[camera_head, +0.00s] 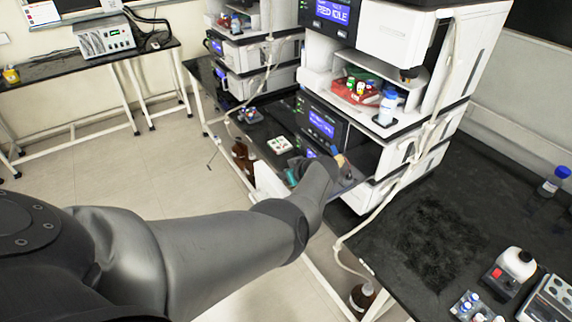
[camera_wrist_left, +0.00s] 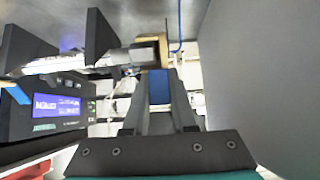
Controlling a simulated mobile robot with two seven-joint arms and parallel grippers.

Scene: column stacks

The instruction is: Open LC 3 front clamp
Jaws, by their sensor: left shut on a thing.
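The column stack with the LC module (camera_head: 320,124) stands at the middle of the head view, its blue display lit. The module's front and display (camera_wrist_left: 45,108) also show at the left of the wrist view. My left gripper (camera_head: 333,160) is at the front of this stack. In the wrist view its two fingers (camera_wrist_left: 158,88) are shut on a blue piece, which seems to be the clamp (camera_wrist_left: 159,92). A brass-coloured part (camera_wrist_left: 150,52) is just beyond the fingertips. In the head view my arm and hand hide most of the clamp. My right gripper is out of view.
A second stack (camera_head: 250,55) stands behind, to the left. A red tray (camera_head: 352,92) with bottles sits on a shelf of the near stack. A pale tube (camera_head: 400,185) hangs down the stack's side.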

